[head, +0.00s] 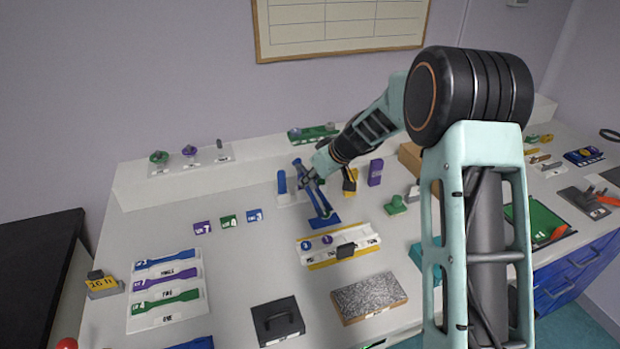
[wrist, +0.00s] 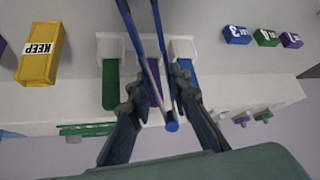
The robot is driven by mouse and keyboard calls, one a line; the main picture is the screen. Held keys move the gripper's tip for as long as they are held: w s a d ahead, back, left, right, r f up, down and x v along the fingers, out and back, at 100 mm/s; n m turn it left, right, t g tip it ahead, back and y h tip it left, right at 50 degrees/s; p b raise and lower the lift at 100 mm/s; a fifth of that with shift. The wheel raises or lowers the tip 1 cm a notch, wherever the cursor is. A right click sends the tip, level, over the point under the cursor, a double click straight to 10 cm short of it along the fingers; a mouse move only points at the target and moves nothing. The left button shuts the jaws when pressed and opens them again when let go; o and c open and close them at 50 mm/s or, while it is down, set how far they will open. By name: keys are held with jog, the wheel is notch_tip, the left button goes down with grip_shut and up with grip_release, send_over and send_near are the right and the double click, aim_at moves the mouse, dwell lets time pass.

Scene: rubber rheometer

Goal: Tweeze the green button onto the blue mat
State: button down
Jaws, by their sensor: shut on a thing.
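My gripper (head: 309,179) is over the middle of the bench, shut on blue tweezers (head: 321,203). The tweezers slant down, and their lower end is over or on a flat blue piece (head: 326,221) that looks like the blue mat. Whether they touch it is unclear. In the wrist view my gripper (wrist: 157,82) has the tweezers (wrist: 172,126) between its fingers, with their two blue legs running out of the top of the picture. I cannot make out the green button in either view, nor whether the tweezer tips hold anything.
A white holder (wrist: 110,48) with green, purple and blue bars lies behind the tweezers. A yellow KEEP block (wrist: 40,54) stands near it. A white tray with discs (head: 338,245) lies in front. Small coloured tags (head: 228,221) are to the left. The bench between these is clear.

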jog(key=c, duration=2.2)
grip_release()
notch_tip(320, 180, up, 10)
jog(key=p, duration=0.4)
